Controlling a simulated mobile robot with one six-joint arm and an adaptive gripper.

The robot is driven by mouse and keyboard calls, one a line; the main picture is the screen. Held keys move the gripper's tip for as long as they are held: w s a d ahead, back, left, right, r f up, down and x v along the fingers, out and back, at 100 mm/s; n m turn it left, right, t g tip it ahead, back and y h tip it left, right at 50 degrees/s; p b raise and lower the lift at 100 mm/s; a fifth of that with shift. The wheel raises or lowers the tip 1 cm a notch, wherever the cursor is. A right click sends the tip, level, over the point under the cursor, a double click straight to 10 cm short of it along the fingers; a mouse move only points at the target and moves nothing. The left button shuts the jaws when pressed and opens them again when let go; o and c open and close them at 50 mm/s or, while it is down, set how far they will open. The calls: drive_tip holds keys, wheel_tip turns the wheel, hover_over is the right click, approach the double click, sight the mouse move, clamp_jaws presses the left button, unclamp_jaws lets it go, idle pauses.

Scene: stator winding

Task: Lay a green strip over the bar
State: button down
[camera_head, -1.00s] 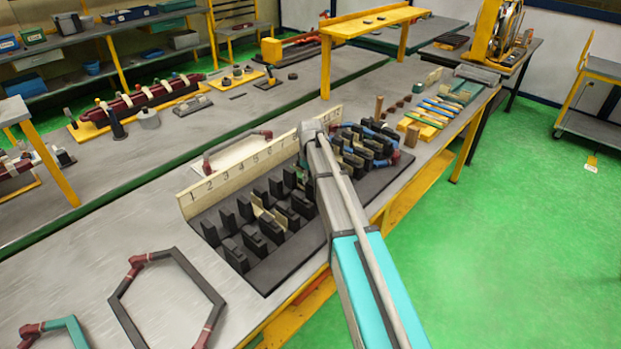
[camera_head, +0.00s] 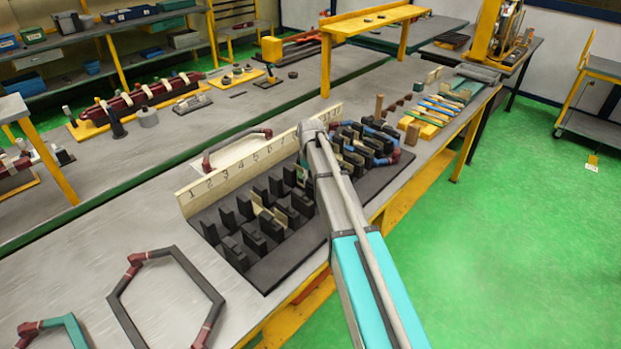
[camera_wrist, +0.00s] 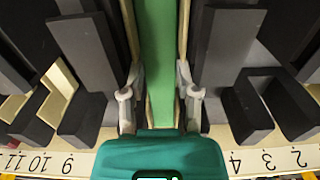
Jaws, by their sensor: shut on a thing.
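My gripper (camera_wrist: 158,108) is shut on a green strip (camera_wrist: 158,45). In the wrist view the strip runs lengthwise between the two fingers, and its near end goes out of sight under the teal gripper body. The strip lies between two rows of dark blocks (camera_wrist: 85,45), with thin cream edges (camera_wrist: 131,30) along both sides. The bar is not clearly seen; anything beneath the strip is hidden by it. In the head view my arm covers most of the gripper; a small green patch (camera_head: 302,174) shows beside it among the blocks.
A cream numbered board (camera_head: 230,172) stands along the back of the black block fixture (camera_head: 265,275). Coils with blue and red parts (camera_head: 388,135) sit in the fixture right of my arm. Loose hexagonal coils (camera_head: 165,300) lie front left. More strips lie on a yellow tray (camera_head: 420,130).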

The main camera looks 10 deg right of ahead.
drive_tip(key=shift+c, duration=1.3)
unclamp_jaws()
drive_tip(key=shift+r+p, duration=0.85)
drive_tip(key=shift+r, duration=0.05)
wheel_tip(320, 180, up, 7)
drive_tip(key=p, duration=0.7)
drive_tip(key=shift+r, duration=0.2)
drive_tip(key=shift+f, duration=0.2)
wheel_tip(320, 180, down, 9)
drive_tip(key=b, duration=0.8)
drive_tip(key=shift+r+b, duration=0.15)
drive_tip(key=shift+b, duration=0.2)
